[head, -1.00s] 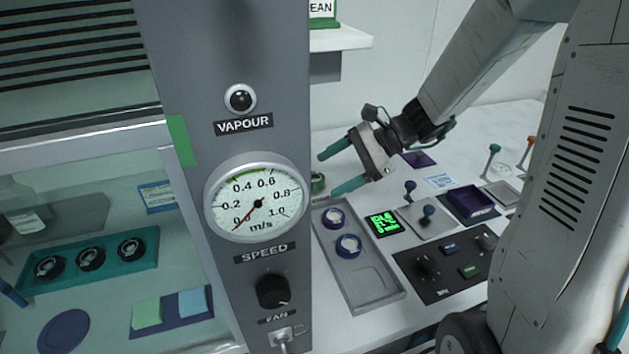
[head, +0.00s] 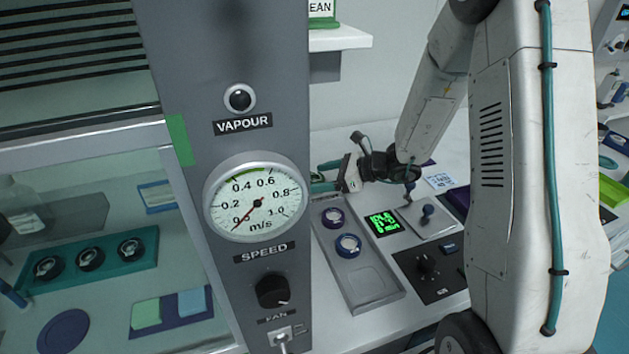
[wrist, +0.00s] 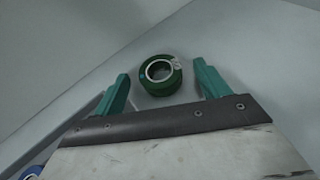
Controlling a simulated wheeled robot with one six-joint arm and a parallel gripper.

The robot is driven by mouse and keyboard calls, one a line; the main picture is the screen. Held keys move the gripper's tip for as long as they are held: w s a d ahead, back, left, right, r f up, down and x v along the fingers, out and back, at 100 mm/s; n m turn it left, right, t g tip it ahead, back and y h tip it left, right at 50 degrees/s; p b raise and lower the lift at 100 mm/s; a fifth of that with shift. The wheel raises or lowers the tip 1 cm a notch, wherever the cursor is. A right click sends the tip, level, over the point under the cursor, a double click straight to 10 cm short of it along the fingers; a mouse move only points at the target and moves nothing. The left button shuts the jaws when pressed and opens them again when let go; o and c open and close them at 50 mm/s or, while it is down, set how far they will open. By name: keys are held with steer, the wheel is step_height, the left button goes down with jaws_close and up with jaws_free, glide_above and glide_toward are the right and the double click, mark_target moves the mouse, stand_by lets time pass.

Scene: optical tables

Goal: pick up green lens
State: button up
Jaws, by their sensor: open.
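The green lens (wrist: 165,88), a short green ring with a pale rim, lies on the white surface in the wrist view. It sits between and slightly beyond my gripper's (wrist: 161,77) two teal fingers, which are open with a gap on each side of the ring. In the head view my gripper (head: 325,177) reaches left toward the grey fume hood panel. I cannot make out the lens there; the gripper or the panel hides it.
A grey tray (head: 378,300) with two purple and blue ringed lenses (head: 348,245) stands just in front of my gripper. The hood panel (head: 280,120) stands close on the left.

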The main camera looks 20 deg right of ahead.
steer(key=shift+w+a+f, duration=0.25)
steer(key=shift+w+a, duration=0.05)
steer(key=shift+a, duration=0.1)
steer(key=c, duration=1.1)
steer(key=shift+r, duration=0.1)
